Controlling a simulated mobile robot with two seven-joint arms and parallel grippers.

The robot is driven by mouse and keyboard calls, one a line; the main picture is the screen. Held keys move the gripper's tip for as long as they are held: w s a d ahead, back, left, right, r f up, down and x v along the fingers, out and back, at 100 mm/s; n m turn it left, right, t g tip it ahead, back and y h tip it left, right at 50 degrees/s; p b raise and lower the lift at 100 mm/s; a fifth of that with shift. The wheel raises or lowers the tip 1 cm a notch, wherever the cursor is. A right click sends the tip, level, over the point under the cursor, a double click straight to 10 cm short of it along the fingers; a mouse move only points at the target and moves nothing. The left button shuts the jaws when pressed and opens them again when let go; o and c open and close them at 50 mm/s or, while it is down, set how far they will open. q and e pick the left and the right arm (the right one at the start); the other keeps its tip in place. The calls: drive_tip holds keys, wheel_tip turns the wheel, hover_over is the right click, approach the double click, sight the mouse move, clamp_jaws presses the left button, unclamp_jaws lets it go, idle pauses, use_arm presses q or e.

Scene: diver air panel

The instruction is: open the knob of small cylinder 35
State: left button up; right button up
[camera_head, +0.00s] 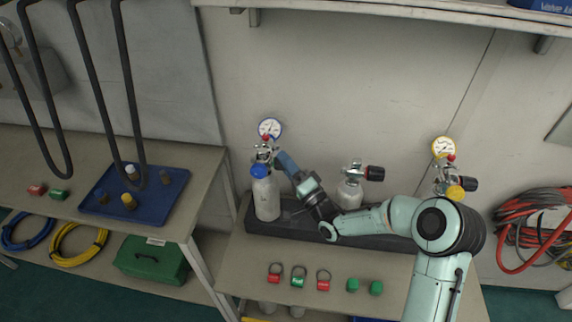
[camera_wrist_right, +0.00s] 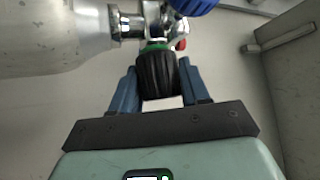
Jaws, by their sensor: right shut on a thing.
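The left white cylinder (camera_head: 266,198) stands upright on the rack, with a blue round part (camera_head: 259,171) and a metal valve at its top. My right gripper (camera_head: 281,158) reaches its valve from the right. In the right wrist view, the gripper's blue fingers are shut on a ribbed black knob (camera_wrist_right: 158,75) with a green ring, one finger on each side. The cylinder (camera_wrist_right: 50,38) lies to the left in that view, and the blue part (camera_wrist_right: 192,5) is at the top. I cannot read a number on any cylinder. My left gripper is out of view.
A middle cylinder (camera_head: 350,193) with a black-and-red knob (camera_head: 374,173) stands close to my right arm. A third valve with a yellow gauge (camera_head: 443,147) stands farther right. A blue tray (camera_head: 150,212) is on the left table.

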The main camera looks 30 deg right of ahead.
drive_tip(key=o, duration=1)
drive_tip(key=shift+v, duration=6.75)
drive_tip(key=shift+r, duration=0.15)
